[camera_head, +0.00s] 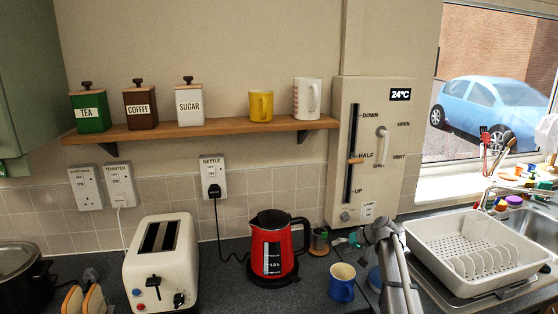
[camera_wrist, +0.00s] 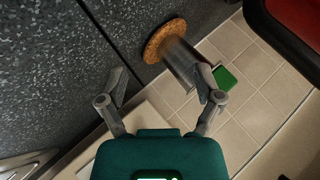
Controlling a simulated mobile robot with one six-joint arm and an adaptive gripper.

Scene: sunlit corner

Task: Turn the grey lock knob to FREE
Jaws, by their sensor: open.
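The grey lock knob (camera_head: 345,216) is a small round knob at the lower left of the cream wall panel (camera_head: 341,120). A small white label (camera_head: 367,210) is beside it; its text and the knob's pointing direction are too small to read. My gripper (camera_wrist: 162,70) is open, its two fingers spread with nothing between them held. In the head view it is teal and small, below the panel, just over the counter, and apart from the knob. The knob does not show in the wrist view.
A blue mug (camera_head: 342,282), red kettle (camera_head: 273,244) and white dish rack (camera_head: 472,250) are nearby. The panel also has a slider (camera_head: 355,160) at HALF and a white lever (camera_head: 383,133).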

